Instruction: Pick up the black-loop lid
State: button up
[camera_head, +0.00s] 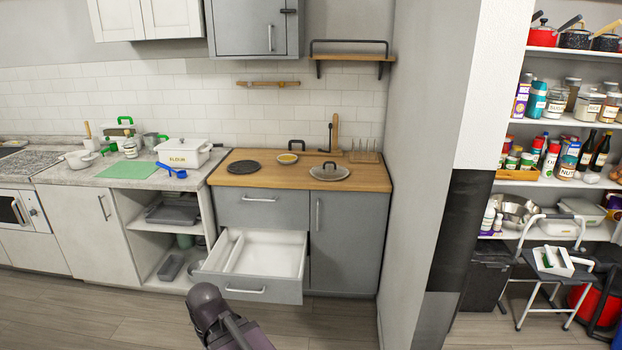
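A round grey lid (329,173) with a dark loop handle on top lies on the wooden counter (262,181), right of its middle. Another black loop (297,144) stands up behind a small yellowish dish (287,158) near the wall; I cannot tell what it belongs to. A dark part of my arm shows at the bottom middle, in front of the open drawer. My gripper's fingers do not show.
A white drawer (265,254) is pulled out below the counter. A black round plate (243,167), a wooden rack (365,157) and an upright board (335,132) share the counter. A wall (425,150) closes its right side. Floor in front is clear.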

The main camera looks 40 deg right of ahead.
aim_at(328, 171)
jog(key=u, duration=0.15)
jog(key=k, duration=0.65)
jog(key=z, duration=0.15)
jog(key=i, duration=0.65)
jog(key=z, duration=0.8)
jog(key=i, duration=0.6)
jog(key=z, duration=0.35)
jog(key=i, duration=1.7)
jog(key=u, duration=0.25)
